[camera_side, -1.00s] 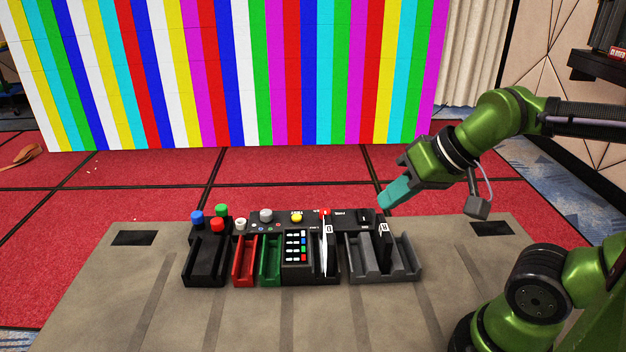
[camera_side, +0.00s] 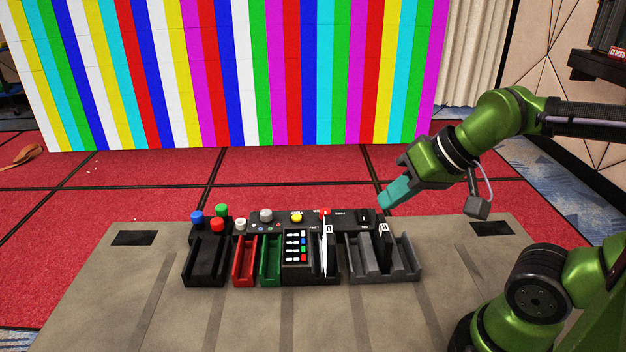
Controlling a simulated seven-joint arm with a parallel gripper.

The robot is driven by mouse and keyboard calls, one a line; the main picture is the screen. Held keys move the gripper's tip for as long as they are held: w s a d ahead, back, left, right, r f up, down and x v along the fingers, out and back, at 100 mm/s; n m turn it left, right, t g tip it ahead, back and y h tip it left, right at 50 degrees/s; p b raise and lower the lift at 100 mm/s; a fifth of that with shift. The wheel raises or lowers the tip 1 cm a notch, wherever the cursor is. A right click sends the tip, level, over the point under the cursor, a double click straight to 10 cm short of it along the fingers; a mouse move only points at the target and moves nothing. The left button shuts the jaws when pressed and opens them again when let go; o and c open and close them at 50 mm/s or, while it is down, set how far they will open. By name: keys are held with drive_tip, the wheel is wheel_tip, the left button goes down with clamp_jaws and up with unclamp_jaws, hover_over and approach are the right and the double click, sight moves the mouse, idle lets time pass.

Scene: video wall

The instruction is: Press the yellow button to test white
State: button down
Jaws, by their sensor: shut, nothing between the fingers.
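The yellow button (camera_side: 297,217) is a small round cap on the black control panel (camera_side: 340,220) at the back of the table. A grey-white knob (camera_side: 266,215) stands to its left and a small red part (camera_side: 325,212) to its right. My gripper (camera_side: 385,205), with teal fingers, is shut and empty. It is above the right end of the panel, well to the right of the yellow button and apart from it. The video wall (camera_side: 230,70) shows vertical stripes in several colours, white among them.
Blue (camera_side: 197,217), green (camera_side: 222,210) and red (camera_side: 217,225) buttons stand at the panel's left. In front are black, red (camera_side: 245,262), green and grey (camera_side: 400,270) trays, a keypad (camera_side: 296,247) and an upright white card (camera_side: 326,255). The table front is clear.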

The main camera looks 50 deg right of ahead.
drive_tip(key=n+t+h, duration=0.2)
drive_tip(key=n, duration=1)
hover_over(299, 219)
wheel_tip(299, 219, down, 9)
drive_tip(key=shift+w+r+h, duration=0.1)
drive_tip(key=shift+r+h, duration=0.1)
drive_tip(key=shift+h, duration=0.1)
drive_tip(key=shift+f, duration=0.1)
drive_tip(key=shift+f, duration=4.35)
